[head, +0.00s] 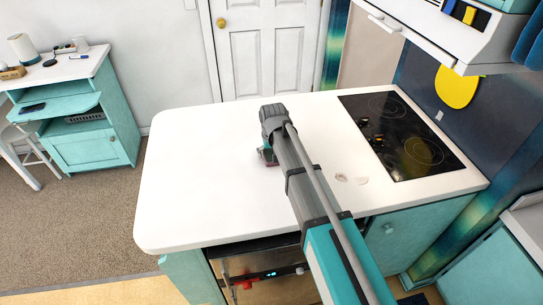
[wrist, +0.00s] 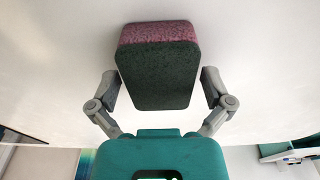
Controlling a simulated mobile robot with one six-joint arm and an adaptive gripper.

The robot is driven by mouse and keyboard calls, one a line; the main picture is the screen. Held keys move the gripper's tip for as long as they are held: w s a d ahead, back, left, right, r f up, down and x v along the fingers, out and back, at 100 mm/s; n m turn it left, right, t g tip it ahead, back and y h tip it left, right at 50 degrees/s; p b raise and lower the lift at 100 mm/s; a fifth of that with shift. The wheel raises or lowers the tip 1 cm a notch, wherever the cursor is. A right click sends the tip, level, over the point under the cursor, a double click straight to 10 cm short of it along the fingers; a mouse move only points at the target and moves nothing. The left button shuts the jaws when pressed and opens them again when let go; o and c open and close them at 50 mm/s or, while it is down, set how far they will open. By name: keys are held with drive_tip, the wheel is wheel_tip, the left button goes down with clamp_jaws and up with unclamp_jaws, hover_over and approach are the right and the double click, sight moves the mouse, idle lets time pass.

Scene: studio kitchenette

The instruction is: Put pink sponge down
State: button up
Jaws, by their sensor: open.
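The pink sponge (wrist: 160,33) has a pink layer and a dark green layer, and shows large in the wrist view against the white countertop (wrist: 256,70). My gripper (wrist: 160,88) is open, with one finger on each side of the sponge. A gap shows beside each finger, and I see no firm hold. In the head view a small reddish edge of the sponge (head: 272,164) shows at my gripper (head: 265,155), low over the middle of the countertop (head: 195,170). My arm hides most of it there. The sponge's contact with the counter is hard to see.
A black cooktop (head: 402,135) is set in the counter on the right. Two small pale round items (head: 352,180) lie right of my arm. The left part of the counter is clear. A teal desk (head: 85,110) stands at the far left, and a white door (head: 265,50) is behind.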

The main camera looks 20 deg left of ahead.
sight(271, 152)
drive_tip(key=shift+c, duration=0.3)
drive_tip(key=c, duration=0.5)
drive_tip(key=shift+c, duration=0.2)
drive_tip(key=shift+r, duration=0.2)
wheel_tip(271, 152, up, 3)
drive_tip(key=p, duration=0.3)
drive_tip(key=s+d+r+p, duration=0.8)
drive_tip(key=s+r+p, duration=0.1)
drive_tip(key=s+p, duration=0.1)
drive_tip(key=shift+s+r, duration=0.35)
drive_tip(key=shift+s, duration=0.4)
